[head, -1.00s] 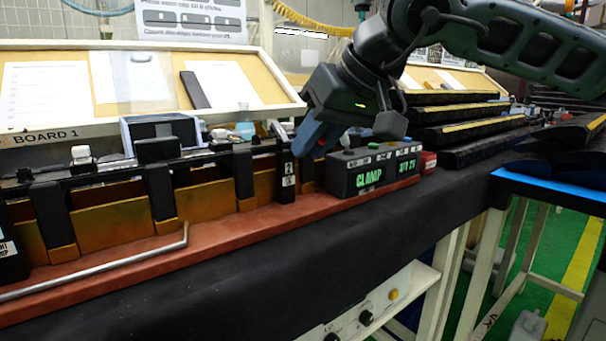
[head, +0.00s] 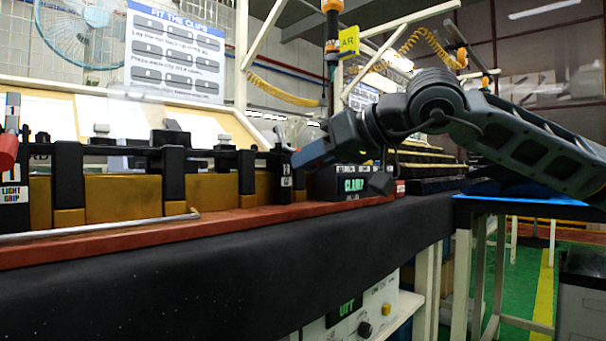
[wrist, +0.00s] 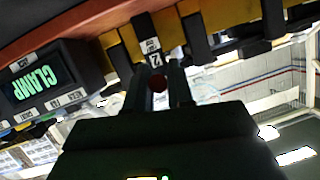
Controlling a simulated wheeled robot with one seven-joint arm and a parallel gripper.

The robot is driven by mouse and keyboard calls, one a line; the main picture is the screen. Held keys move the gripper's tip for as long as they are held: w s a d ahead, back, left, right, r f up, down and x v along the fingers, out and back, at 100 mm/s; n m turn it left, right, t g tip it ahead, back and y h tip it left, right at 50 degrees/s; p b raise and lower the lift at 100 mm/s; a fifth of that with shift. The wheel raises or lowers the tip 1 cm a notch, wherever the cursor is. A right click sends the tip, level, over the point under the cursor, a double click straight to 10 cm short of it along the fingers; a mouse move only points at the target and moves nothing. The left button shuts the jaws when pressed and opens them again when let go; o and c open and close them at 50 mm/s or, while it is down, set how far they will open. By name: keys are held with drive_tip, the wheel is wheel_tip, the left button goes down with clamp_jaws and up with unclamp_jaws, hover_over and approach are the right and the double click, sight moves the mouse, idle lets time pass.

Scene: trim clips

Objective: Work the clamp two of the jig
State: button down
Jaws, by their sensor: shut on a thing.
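The jig (head: 120,200) is a long row of brass-coloured plates and black posts on a red base. Clamp two, a black post with a white "2" label (head: 286,182), stands at its right end. The post also shows in the wrist view (wrist: 147,35). My gripper (head: 298,160) comes in from the right at the top of this post.
A black box with a green "CLAMP" display (head: 352,184) stands just right of the post, under my wrist; it is close in the wrist view (wrist: 40,85). A bent metal rod (head: 110,226) lies along the front. A red handle (head: 8,150) shows at far left.

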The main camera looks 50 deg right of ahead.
drive_tip(key=shift+f+t+b, duration=0.2)
drive_tip(key=shift+t+b, duration=0.1)
drive_tip(key=shift+b, duration=0.1)
drive_tip(key=c, duration=1.1)
unclamp_jaws()
drive_tip(key=p+v, duration=0.2)
drive_tip(key=v, duration=0.5)
drive_tip(key=shift+s, duration=0.35)
